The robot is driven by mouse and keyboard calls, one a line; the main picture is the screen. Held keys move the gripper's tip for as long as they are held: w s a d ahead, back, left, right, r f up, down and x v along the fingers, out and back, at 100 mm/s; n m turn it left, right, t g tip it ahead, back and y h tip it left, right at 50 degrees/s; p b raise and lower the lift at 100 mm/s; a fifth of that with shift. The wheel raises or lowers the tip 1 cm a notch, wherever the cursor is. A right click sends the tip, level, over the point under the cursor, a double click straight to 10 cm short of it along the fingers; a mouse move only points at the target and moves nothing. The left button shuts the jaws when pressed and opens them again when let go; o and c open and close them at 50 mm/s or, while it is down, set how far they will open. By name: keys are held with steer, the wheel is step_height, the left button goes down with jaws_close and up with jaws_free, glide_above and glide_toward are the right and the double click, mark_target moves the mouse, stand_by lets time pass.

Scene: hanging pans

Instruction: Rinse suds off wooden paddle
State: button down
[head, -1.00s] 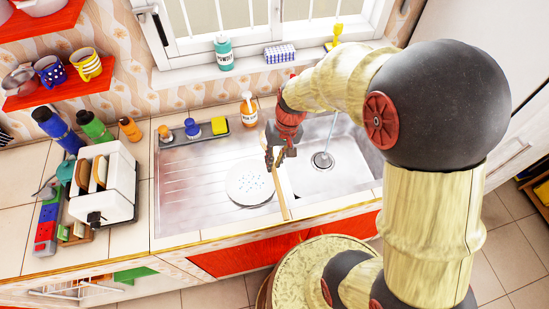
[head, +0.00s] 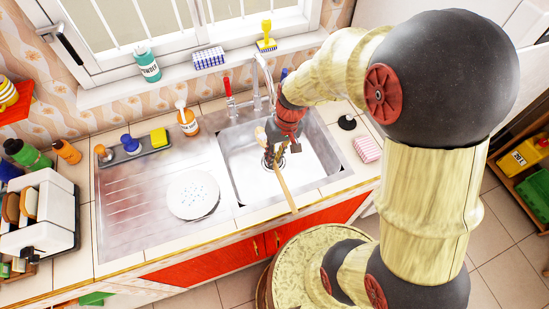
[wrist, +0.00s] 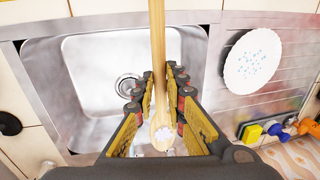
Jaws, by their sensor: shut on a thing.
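The wooden paddle (head: 282,188) is long and light brown, with a rounded end. My gripper (head: 275,158) is shut on it, holding it over the sink basin (head: 237,160). In the wrist view the paddle (wrist: 157,40) runs between the fingers of my gripper (wrist: 160,85). White suds (wrist: 164,136) sit on its rounded end, on the near side of the fingers. The handle reaches across the basin's front edge. The chrome tap (head: 257,88) stands behind the basin, with a red lever (head: 228,90); no running water is visible.
A speckled white plate (head: 193,195) lies on the drainboard left of the basin. A soap bottle (head: 187,120) and a sponge tray (head: 140,150) stand behind it. A black stopper (head: 347,122) and a pink striped block (head: 367,149) are right of the basin.

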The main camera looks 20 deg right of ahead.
steer(key=w+d+f+b, duration=0.1)
steer(key=w+d+f, duration=0.1)
steer(key=w+d, duration=0.4)
steer(key=w, duration=0.5)
steer(key=shift+w+f+b, duration=0.25)
steer(key=shift+f+b, duration=0.05)
steer(key=shift+b, duration=0.1)
steer(key=shift+d, duration=0.15)
stand_by(0.7)
steer(key=shift+s+d, duration=0.3)
steer(key=shift+d, duration=0.1)
steer(key=shift+w+a, duration=0.1)
steer(key=shift+a, duration=0.05)
steer(key=shift+w+a, duration=0.2)
steer(key=shift+a, duration=0.2)
